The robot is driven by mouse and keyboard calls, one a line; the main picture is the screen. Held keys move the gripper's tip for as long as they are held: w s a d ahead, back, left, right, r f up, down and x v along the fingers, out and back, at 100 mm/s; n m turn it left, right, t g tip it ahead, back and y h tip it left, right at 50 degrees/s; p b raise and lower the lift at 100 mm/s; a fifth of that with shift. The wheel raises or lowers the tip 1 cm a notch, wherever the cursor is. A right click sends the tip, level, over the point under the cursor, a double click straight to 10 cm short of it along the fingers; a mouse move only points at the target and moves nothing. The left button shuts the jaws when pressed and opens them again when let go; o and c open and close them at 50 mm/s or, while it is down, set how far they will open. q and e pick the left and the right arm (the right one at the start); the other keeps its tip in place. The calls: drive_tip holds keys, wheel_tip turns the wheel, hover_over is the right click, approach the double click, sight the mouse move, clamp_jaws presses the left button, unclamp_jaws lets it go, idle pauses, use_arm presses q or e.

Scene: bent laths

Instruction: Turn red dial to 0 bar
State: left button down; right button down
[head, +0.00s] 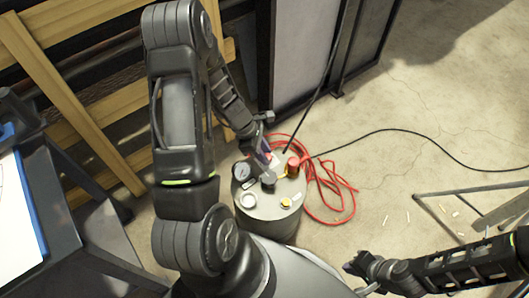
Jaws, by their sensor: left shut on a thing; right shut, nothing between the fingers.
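A round grey drum-like unit (268,212) stands on the floor with gauges and fittings on its top. A red round knob (293,166) stands up at the top's right rear; it looks like the red dial. A gauge with a dark rim (241,171) is at the left of the top; its reading is too small to make out. My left gripper (267,160) reaches down over the rear of the top, left of the red knob. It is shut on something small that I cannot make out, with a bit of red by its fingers. My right gripper (358,270) is shut and empty, low at right.
A pale round fitting (248,201), a dark knob (268,180) and a yellow cap (286,203) sit on the unit's top. A red hose (335,188) lies coiled at right. A black cable crosses the floor. A metal frame (455,195) stands at right.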

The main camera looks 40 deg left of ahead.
use_arm(q)
drive_tip(key=c, duration=1.1)
unclamp_jaws()
drive_tip(key=p+v, duration=0.2)
drive_tip(key=v, duration=0.5)
drive_tip(key=shift+a+r, duration=0.15)
drive_tip(key=shift+r, duration=0.2)
drive_tip(key=shift+s, duration=0.1)
